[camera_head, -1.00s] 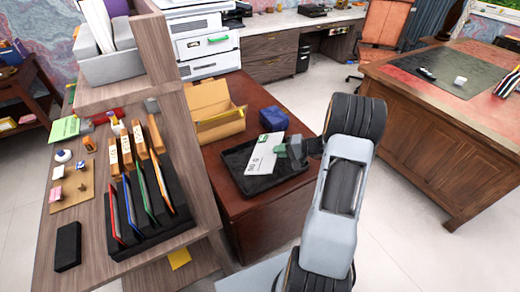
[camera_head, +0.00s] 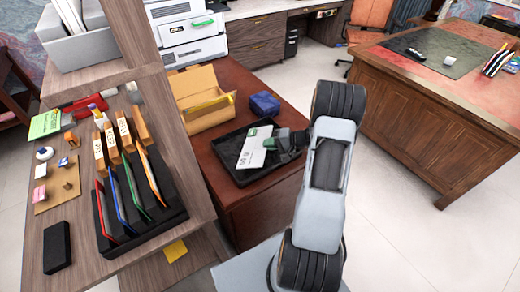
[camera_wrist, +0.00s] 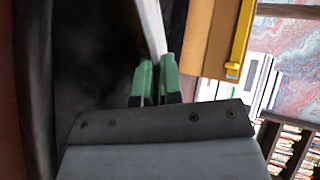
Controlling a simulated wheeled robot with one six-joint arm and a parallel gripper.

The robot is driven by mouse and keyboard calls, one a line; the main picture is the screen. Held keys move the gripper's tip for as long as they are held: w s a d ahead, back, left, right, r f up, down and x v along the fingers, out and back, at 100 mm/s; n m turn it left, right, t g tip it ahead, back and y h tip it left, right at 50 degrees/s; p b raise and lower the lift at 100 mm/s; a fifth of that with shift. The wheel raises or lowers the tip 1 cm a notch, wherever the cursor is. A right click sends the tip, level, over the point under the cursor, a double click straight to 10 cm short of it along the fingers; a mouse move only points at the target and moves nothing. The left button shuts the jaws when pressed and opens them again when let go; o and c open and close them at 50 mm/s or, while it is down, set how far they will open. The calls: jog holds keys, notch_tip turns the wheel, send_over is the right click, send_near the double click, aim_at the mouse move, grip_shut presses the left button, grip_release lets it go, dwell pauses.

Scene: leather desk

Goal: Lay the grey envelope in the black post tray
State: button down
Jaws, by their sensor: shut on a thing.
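The grey envelope (camera_head: 254,150), pale with dark print, is in my gripper (camera_head: 270,143) over the black post tray (camera_head: 228,150) in the head view. The tray lies on a reddish-brown cabinet. In the wrist view my gripper's green fingers (camera_wrist: 154,82) are shut on the envelope (camera_wrist: 151,25), which shows nearly edge-on as a thin pale strip. The dark tray (camera_wrist: 95,60) fills the left of that view. The envelope is tilted, and I cannot tell whether it touches the tray floor. Its gripped edge is hidden by the fingers.
A tan open box (camera_head: 205,105) with a yellow strip stands behind the tray. A blue box (camera_head: 264,104) is behind it to the right. A wooden shelf (camera_head: 180,110) with a black file rack (camera_head: 150,228) stands on the left. A large desk (camera_head: 425,120) is at right.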

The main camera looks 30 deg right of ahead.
jog(key=c, duration=1.2)
grip_release()
jog(key=b+v, duration=0.2)
jog(key=v, duration=1.1)
jog(key=shift+s+d, duration=0.25)
jog(key=shift+d, duration=0.05)
jog(key=shift+r, duration=0.1)
